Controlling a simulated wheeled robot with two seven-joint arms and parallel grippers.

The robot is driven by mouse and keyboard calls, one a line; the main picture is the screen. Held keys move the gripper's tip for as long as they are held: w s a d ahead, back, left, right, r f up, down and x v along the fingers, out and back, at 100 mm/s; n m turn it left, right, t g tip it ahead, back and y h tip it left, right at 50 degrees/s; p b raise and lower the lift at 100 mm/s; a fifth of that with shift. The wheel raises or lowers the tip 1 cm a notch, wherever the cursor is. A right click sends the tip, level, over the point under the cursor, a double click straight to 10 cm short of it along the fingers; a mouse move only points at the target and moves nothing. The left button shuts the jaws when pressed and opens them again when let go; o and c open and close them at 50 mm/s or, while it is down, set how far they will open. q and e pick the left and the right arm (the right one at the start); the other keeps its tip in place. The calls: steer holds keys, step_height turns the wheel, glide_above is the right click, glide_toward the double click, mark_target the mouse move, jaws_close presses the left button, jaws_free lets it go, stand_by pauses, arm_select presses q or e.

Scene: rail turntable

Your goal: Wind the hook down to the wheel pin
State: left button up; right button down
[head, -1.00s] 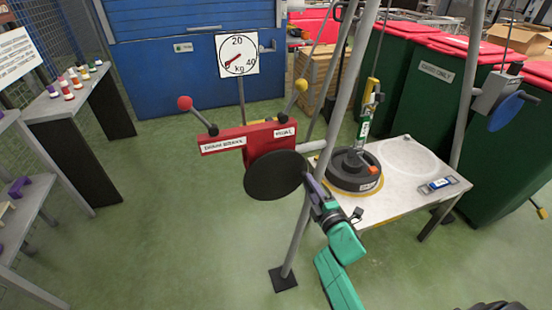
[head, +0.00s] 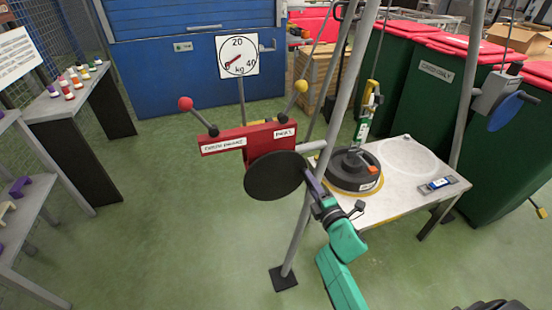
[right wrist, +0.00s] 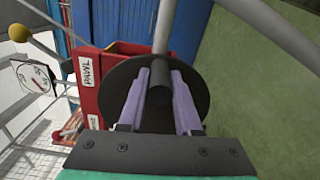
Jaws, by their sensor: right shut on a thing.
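The winch has a red housing (head: 222,142) and a dark round disc (head: 274,176) on its front. My right gripper (right wrist: 160,85) has its purple fingers on either side of a dark grey crank grip at the disc and is shut on it; in the head view the gripper (head: 313,187) is at the disc's right edge. A yellow hook block (head: 369,92) with a green and white labelled part (head: 365,122) hangs above the black wheel (head: 352,172). The wheel lies flat on the table; whether the hook touches its pin is too small to tell. My left gripper is not in view.
Two ball-ended levers, red (head: 185,104) and yellow (head: 301,86), rise from the winch. A kg dial (head: 237,55) stands behind. Grey frame poles (head: 309,220) stand beside my right arm. The grey table (head: 412,157) holds a small blue device (head: 437,185).

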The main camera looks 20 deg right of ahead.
mark_target(298, 158)
steer(key=shift+w+r, duration=0.1)
steer(key=shift+r, duration=0.3)
steer(key=shift+a+r+n, duration=0.1)
steer(key=shift+r+n, duration=0.6)
steer(key=shift+n, duration=0.2)
steer(key=shift+r+n, duration=0.2)
steer(key=shift+n, duration=0.1)
steer(key=shift+a+r, duration=0.1)
steer(key=shift+a+r+n+p, duration=0.3)
steer(key=shift+r+n, duration=0.3)
steer(key=shift+n, duration=0.3)
steer(key=shift+r+n, duration=0.15)
steer(key=shift+n, duration=0.15)
steer(key=shift+a+r, duration=0.1)
steer(key=shift+a+r+n, duration=0.5)
steer(key=shift+r+n, duration=0.1)
steer(key=shift+n, duration=0.5)
